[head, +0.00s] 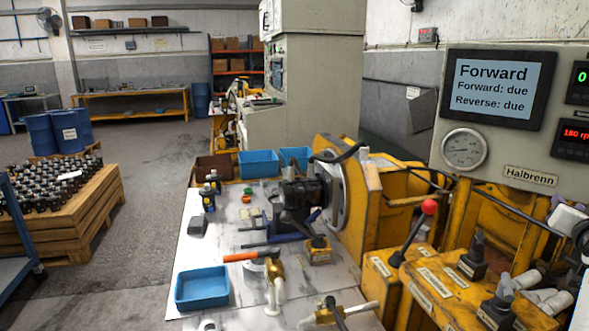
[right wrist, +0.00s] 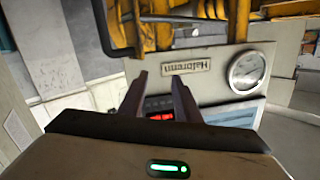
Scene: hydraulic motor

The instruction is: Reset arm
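My right arm comes in at the right edge of the head view, and its dark gripper (head: 582,236) is partly cut off there, in front of the yellow test stand. In the right wrist view the two fingers of this gripper (right wrist: 160,80) stand apart with nothing held between them. Beyond them are the grey Halbrenn panel (right wrist: 215,85) and its gauge (right wrist: 247,70), upside down. My left gripper is in neither view. A dark hydraulic motor (head: 297,193) sits at the stand's round mounting plate (head: 334,193). The display (head: 499,86) reads "Forward", "Forward: due", "Reverse: due".
A red-knobbed lever (head: 412,232) and dark joysticks (head: 475,258) rise from the yellow console.

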